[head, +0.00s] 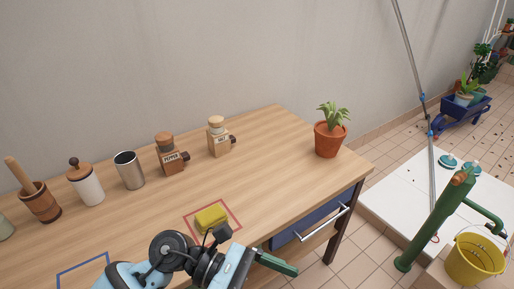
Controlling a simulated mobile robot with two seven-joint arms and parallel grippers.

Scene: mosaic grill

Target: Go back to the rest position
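One of my arms, light blue with black joints, comes in from the lower left, so I take it as my left. Its gripper (277,263) is at the bottom centre by the table's front edge, with a dark green finger-like part pointing right. The finger gap is hidden, and I see nothing held. Behind the wrist, a yellow sponge-like block (211,219) lies inside a red square outline (190,217) on the wooden table (265,160). The wrist partly covers the outline's near side. My other gripper is not in view.
Along the wall stand a mortar with pestle (41,205), a lidded white jar (88,188), a metal cup (129,172), a pepper mill (171,158), a salt mill (218,142) and a potted plant (328,140). A blue outline (84,262) lies lower left. A green pump (436,220) and yellow bucket (474,262) stand right.

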